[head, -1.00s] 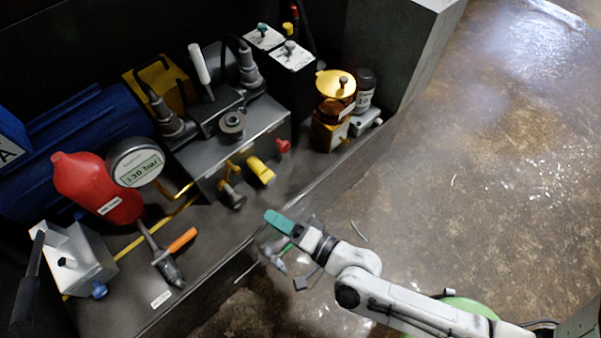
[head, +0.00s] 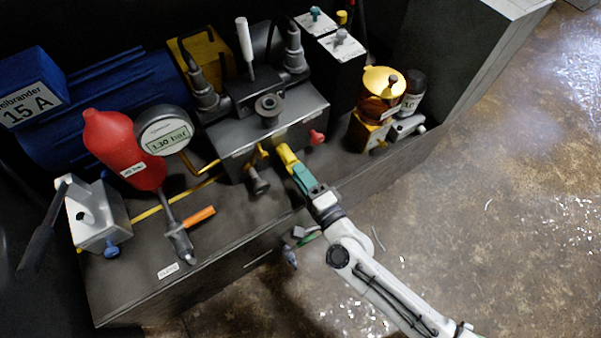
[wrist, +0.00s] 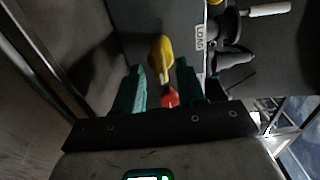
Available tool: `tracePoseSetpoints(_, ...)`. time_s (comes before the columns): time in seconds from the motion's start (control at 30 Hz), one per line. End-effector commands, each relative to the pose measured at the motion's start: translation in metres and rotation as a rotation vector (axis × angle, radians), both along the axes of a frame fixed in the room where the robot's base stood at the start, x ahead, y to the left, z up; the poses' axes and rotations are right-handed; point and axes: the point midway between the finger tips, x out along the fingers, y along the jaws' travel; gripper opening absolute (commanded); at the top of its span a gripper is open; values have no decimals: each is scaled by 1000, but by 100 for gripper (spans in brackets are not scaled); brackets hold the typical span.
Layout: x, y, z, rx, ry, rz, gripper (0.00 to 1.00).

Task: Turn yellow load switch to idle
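The yellow load switch (head: 287,155) is an elongated yellow knob on the front of the grey valve block (head: 282,116). In the wrist view the yellow switch (wrist: 161,48) lies just ahead of and between my fingertips, near a white label on the block. My gripper (head: 298,170) has teal fingers and reaches up to the switch from the front right. In the wrist view my gripper (wrist: 162,72) is open, with a gap between the fingers. Whether a finger touches the switch cannot be told.
A red knob (head: 317,137) sits close by at the right, and a dark knob (head: 259,184) at the lower left. A gauge (head: 164,131), a red vessel (head: 122,150) and an orange handle (head: 200,216) stand left. Open floor (head: 480,220) lies right.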

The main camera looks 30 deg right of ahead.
Motion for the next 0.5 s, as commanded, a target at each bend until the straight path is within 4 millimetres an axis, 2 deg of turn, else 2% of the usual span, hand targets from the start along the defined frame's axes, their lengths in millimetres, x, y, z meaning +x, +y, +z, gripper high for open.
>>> tracePoseSetpoints(0.1,8,0,0,1,-1,0,39)
tracePoseSetpoints(0.4,10,0,0,-1,1,1,39)
tracePoseSetpoints(0.5,10,0,0,-1,0,1,32)
